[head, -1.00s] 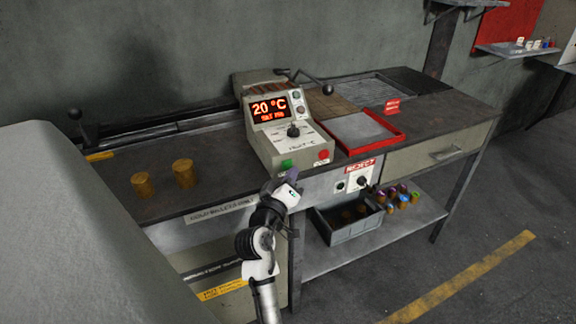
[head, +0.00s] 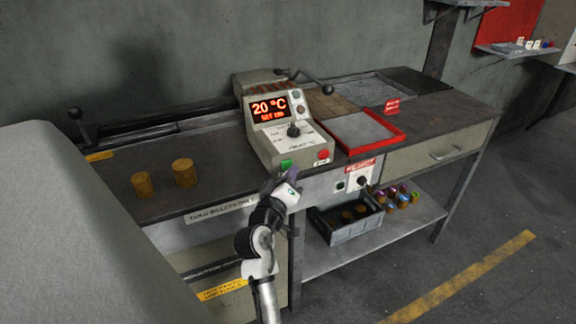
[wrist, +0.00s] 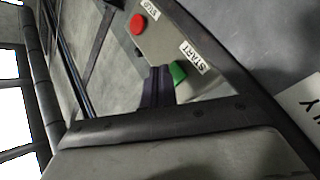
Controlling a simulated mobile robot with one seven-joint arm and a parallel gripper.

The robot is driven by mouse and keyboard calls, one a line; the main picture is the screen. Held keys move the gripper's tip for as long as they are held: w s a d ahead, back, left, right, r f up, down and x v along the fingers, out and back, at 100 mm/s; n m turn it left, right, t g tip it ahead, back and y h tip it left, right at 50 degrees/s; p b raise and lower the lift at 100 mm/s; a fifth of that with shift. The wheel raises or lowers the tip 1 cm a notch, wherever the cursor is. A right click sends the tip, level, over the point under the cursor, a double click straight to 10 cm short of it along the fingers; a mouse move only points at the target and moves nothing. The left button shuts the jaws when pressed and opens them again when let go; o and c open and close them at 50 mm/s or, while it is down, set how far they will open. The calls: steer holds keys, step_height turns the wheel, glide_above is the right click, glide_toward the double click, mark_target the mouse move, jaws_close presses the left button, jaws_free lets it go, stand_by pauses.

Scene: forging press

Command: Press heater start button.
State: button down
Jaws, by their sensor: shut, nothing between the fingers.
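The heater control box (head: 283,130) stands on the workbench, its display reading 20 °C with a second, smaller line below. Its green start button (head: 286,164) is on the front face at the lower left. The red stop button (head: 323,154) is to its right. My gripper (head: 294,174) is shut and empty, close in front of the green button. In the wrist view the fingers (wrist: 158,86) point at the box beside the green button (wrist: 178,73), left of the START label. Whether they touch it I cannot tell. The red button (wrist: 138,24) is farther up there.
Two brass-coloured billets (head: 184,173) stand on the bench at left. A red-rimmed tray (head: 372,147) lies right of the box. A grey bin (head: 345,226) and several coloured-top pieces sit on the lower shelf. A large grey surface (head: 70,230) fills the lower left.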

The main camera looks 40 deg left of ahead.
steer(key=shift+w+a, duration=0.15)
steer(key=shift+a, duration=0.15)
steer(key=shift+w+a, duration=0.1)
steer(key=shift+a, duration=0.25)
stand_by(0.6)
steer(key=shift+d, duration=0.15)
steer(key=shift+s+d, duration=0.3)
steer(key=shift+d, duration=0.3)
steer(key=d, duration=0.1)
steer(key=s+d, duration=0.1)
steer(key=d, duration=0.1)
steer(key=s+d, duration=0.1)
steer(key=shift+d, duration=0.35)
steer(key=shift+a+r, duration=0.1)
stand_by(0.9)
